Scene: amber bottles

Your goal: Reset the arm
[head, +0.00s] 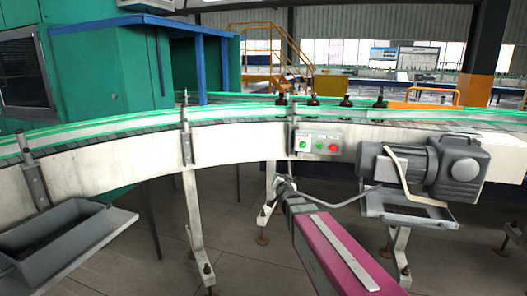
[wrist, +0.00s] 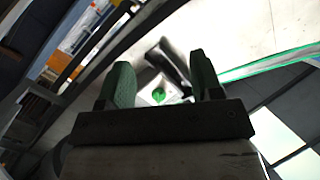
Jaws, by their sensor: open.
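In the wrist view my gripper (wrist: 159,62) is open, with its two green-padded fingers apart and nothing held between them. A white panel with a green button (wrist: 158,95) shows beyond the gap between the fingers; I cannot tell how far away it is. In the head view a control box (head: 318,144) with a green and a red button is fixed to the side of the conveyor. I cannot make out my gripper clearly in the head view.
Several dark bottles (head: 347,101) stand on the curved conveyor (head: 110,160). A grey motor (head: 433,168) juts out at the right. A grey bin (head: 62,238) is at lower left. Conveyor legs (head: 196,230) stand on the floor. A green machine (head: 100,75) stands behind on the left.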

